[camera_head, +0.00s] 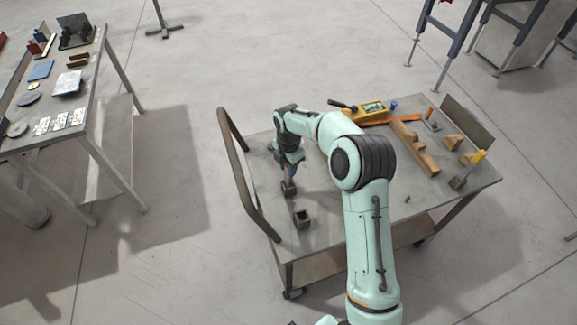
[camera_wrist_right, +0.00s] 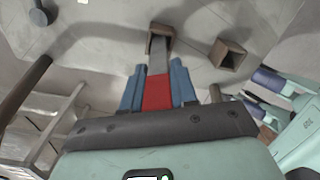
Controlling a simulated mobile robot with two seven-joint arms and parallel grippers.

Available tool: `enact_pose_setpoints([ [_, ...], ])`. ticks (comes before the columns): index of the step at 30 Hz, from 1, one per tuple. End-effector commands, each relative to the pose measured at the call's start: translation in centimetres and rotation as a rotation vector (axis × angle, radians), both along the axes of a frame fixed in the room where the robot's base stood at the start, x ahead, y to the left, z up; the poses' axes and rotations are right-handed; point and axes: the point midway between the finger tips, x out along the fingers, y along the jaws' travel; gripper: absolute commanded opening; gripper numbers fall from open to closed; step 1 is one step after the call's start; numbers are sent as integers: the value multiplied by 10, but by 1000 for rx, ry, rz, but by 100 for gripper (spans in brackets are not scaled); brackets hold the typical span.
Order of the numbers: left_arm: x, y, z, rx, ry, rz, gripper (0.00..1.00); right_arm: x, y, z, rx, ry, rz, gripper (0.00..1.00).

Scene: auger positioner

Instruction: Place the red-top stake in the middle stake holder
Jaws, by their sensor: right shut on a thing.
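The red-top stake shows in the right wrist view, with its red top (camera_wrist_right: 157,93) clamped between the blue fingers of my right gripper (camera_wrist_right: 157,86). Its grey shaft runs away from the fingers to a square, open-topped stake holder (camera_wrist_right: 171,37), and its far end overlaps the opening. I cannot tell how deep it sits. In the head view my right gripper (camera_head: 289,172) is low over this holder (camera_head: 289,188) on the cart. A second, empty square holder (camera_head: 302,218) stands nearer the front and also shows in the wrist view (camera_wrist_right: 230,55). My left gripper is not in view.
The cart top (camera_head: 340,210) has a curved handle (camera_head: 240,170) at its left. A yellow tool (camera_head: 374,110), wooden blocks (camera_head: 415,150) and a yellow-handled brush-like tool (camera_head: 468,170) lie behind and right of my arm. A separate table (camera_head: 75,130) stands at far left.

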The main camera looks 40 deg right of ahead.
Motion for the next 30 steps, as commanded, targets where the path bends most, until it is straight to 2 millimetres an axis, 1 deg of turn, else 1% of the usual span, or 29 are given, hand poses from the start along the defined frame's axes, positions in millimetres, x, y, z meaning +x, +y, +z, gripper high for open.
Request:
enact_pose_setpoints([
  [4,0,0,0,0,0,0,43,0,0,1,0,-1,0,0],
  [8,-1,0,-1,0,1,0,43,0,0,-3,0,-1,0,0],
  [9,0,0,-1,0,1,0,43,0,0,-3,0,-1,0,40],
  [10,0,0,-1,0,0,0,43,0,0,-3,0,-1,0,50],
  [11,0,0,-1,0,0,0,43,0,0,-3,0,0,0,53],
  [19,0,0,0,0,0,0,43,0,0,-2,0,0,0,53],
  [22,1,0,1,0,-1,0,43,0,0,4,0,-1,0,53],
  [26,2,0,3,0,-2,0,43,1,0,24,-1,-4,0,53],
  [30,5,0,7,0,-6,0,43,2,0,56,0,-6,0,53],
])
